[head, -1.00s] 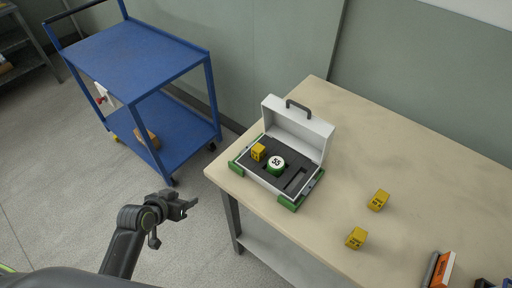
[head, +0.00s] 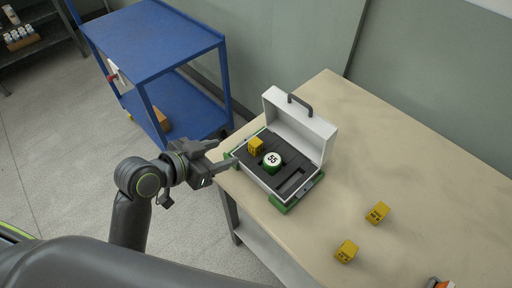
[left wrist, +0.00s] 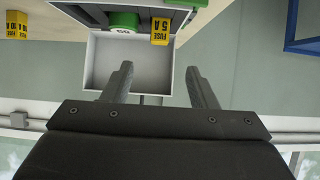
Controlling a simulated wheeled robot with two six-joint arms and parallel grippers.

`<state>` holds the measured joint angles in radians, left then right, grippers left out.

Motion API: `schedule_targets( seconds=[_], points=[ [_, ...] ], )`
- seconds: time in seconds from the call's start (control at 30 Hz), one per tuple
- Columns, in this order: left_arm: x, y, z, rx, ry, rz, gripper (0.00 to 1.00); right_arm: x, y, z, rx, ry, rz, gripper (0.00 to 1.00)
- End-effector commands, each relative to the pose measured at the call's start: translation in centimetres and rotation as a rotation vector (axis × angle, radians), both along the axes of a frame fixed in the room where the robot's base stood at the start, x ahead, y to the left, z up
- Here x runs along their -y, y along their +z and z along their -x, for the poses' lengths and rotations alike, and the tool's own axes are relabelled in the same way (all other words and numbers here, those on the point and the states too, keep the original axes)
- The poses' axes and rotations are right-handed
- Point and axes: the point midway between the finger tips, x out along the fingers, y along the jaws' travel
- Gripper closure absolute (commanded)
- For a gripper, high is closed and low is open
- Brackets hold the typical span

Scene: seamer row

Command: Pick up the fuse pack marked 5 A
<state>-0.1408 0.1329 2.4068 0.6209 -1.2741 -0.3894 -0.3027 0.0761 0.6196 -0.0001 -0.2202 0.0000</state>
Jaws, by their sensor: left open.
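The fuse pack marked 5 A (left wrist: 161,32) is a small yellow block with black print, read in the left wrist view. My left gripper (head: 223,154) is open and empty, just left of the case at the table's corner. In the left wrist view its fingers (left wrist: 160,70) are spread apart, with the pack beyond them and not between them. My right gripper is not in view.
Two more yellow fuse packs stand on the table (head: 420,170), one farther back (head: 377,212) and one nearer (head: 347,251). The case's raised lid is at its back right. A blue cart (head: 150,45) stands left of the table. An orange item (head: 438,283) shows at the lower edge.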

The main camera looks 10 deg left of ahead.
Motion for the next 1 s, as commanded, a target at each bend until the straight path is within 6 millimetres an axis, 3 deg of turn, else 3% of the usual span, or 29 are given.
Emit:
schedule_targets(
  seconds=[0.4, 0.73, 1.0],
  points=[
    [3.4, -3.3, -5.1, -0.003, 0.0, 0.002, 0.47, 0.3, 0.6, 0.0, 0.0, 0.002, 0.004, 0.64],
    [4.4, -4.3, -6.6, -0.003, 0.0, 0.001, 0.47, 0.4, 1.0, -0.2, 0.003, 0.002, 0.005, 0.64],
    [6.0, -6.2, -8.9, -0.006, -0.001, -0.001, 0.47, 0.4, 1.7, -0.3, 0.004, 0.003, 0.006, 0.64]
  ],
)
